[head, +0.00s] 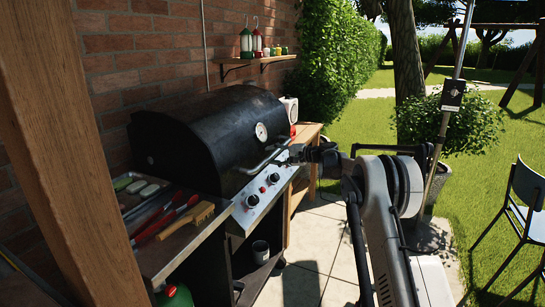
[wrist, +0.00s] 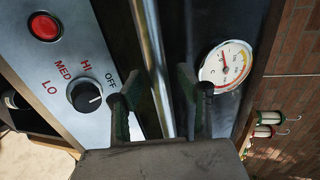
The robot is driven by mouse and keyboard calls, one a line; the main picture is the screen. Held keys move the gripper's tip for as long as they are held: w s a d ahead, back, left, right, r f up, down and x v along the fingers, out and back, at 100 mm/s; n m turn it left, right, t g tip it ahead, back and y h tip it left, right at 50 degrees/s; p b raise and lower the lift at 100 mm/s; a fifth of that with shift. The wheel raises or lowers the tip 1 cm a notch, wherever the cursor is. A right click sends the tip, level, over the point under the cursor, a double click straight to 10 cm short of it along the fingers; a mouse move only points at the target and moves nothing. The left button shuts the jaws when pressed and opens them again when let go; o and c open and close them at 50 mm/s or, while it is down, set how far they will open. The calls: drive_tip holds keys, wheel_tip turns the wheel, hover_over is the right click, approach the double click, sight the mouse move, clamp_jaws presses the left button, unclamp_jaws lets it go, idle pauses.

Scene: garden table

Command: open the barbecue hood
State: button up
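The black barbecue hood (head: 205,122) is down over the grill, with a round white thermometer (head: 261,132) on its front. The metal handle bar (head: 262,161) runs along the hood's front lower edge. My gripper (head: 291,157) is at the right part of this bar. In the wrist view the handle bar (wrist: 152,55) passes between the two fingers of my gripper (wrist: 156,88). The fingers are spread, one on each side of the bar, with gaps visible. The thermometer (wrist: 225,64) shows close beside the right finger.
The control panel (head: 268,188) with knobs and a red button lies just below the handle. Tongs (head: 178,215) and a brush (head: 186,219) lie on the left side shelf. A brick wall (head: 140,50) stands behind the hood, with a small shelf (head: 258,61) above.

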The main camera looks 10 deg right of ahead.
clamp_jaws()
